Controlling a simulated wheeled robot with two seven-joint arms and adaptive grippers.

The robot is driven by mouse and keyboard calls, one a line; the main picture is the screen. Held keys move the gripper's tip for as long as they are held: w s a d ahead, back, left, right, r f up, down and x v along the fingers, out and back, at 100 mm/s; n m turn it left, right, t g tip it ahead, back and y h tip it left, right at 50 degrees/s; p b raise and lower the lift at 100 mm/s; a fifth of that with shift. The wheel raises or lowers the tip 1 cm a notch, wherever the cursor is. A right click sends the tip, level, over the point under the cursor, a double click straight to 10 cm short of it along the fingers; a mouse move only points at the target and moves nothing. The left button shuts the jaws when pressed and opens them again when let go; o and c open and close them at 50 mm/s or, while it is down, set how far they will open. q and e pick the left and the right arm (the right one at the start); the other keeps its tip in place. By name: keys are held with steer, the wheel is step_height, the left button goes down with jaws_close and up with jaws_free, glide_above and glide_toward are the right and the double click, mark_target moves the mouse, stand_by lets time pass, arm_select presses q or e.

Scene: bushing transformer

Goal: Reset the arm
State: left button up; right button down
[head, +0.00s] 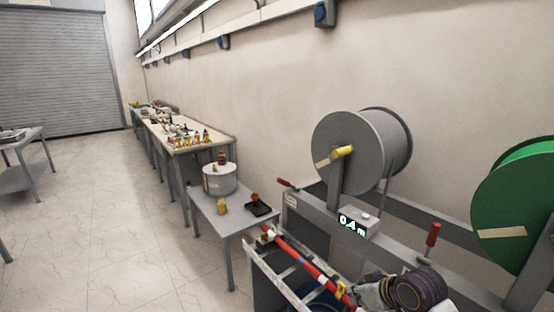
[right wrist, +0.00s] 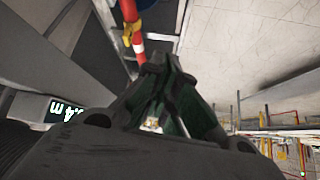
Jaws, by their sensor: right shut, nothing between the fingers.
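My right arm (head: 415,290) comes in at the bottom right of the head view, beside the metal bench with the reels. Its gripper (head: 362,292) is low in the picture, close to the lower end of a red rod with white and yellow bands (head: 305,264). In the right wrist view my right gripper (right wrist: 158,66) is shut and empty, its fingertips together. The red rod (right wrist: 136,40) shows just beyond the fingertips, apart from them as far as I can tell. My left gripper is not in view.
A grey reel (head: 348,150) and a green reel (head: 515,210) stand on the bench, with a lit display (head: 354,225) reading 0.4 m. A small table (head: 236,217) carries a white drum (head: 219,180) and a black tray (head: 258,209). Open floor (head: 110,220) lies left.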

steer(key=s+f+m+g+h, duration=0.1)
steer(key=s+f+g+h, duration=0.1)
steer(key=s+f, duration=0.6)
steer(key=s+f+m+g+h, duration=0.15)
steer(key=s+f, duration=0.35)
steer(key=s, duration=0.7)
step_height(320, 180, down, 33)
steer(key=s+g, duration=0.1)
steer(key=s, duration=0.2)
steer(key=s+d+f, duration=0.2)
steer(key=s+f, duration=0.7)
steer(key=s, duration=0.2)
steer(key=s+d+f+g, duration=0.1)
steer(key=s+d+f, duration=0.1)
steer(key=s+f, duration=0.8)
steer(key=shift+s+d+f, duration=0.15)
steer(key=shift+s+d, duration=0.25)
steer(key=shift+s, duration=0.1)
steer(key=shift+g, duration=0.25)
stand_by(0.6)
